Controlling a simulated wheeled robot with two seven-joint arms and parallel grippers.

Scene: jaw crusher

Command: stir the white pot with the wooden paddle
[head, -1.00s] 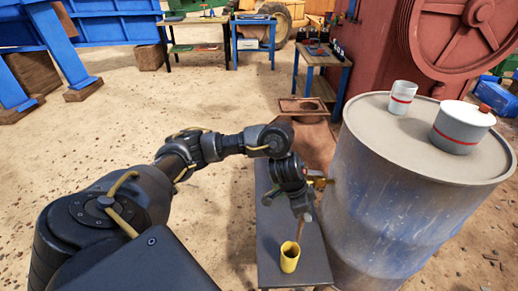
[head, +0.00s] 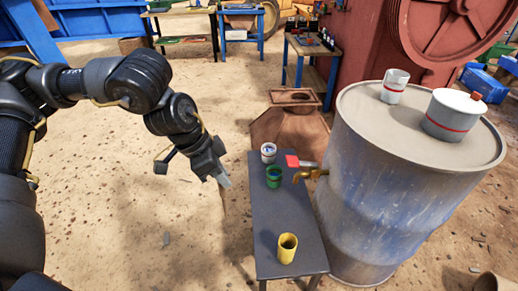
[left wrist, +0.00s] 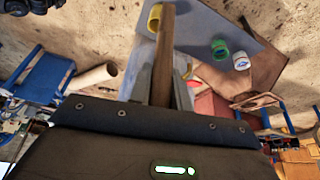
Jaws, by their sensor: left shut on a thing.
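A small white pot (head: 268,150) with blue on it stands at the far end of a narrow dark bench, with a green pot (head: 273,176) just in front of it. A yellow pot (head: 287,246) stands at the near end. The left wrist view also shows the white pot (left wrist: 241,61), green pot (left wrist: 220,48) and yellow pot (left wrist: 155,17). My left gripper (head: 223,180) is left of the bench, shut on the wooden paddle (left wrist: 164,60). In the head view the paddle is mostly hidden or hard to make out. My right gripper is out of view.
The dark bench (head: 272,220) has clear room between the green and yellow pots. A large drum (head: 385,190) with a brass tap (head: 312,174) stands close on its right. A white cup (head: 395,88) and a larger lidded white pot (head: 452,118) stand on the drum. Bare ground lies left.

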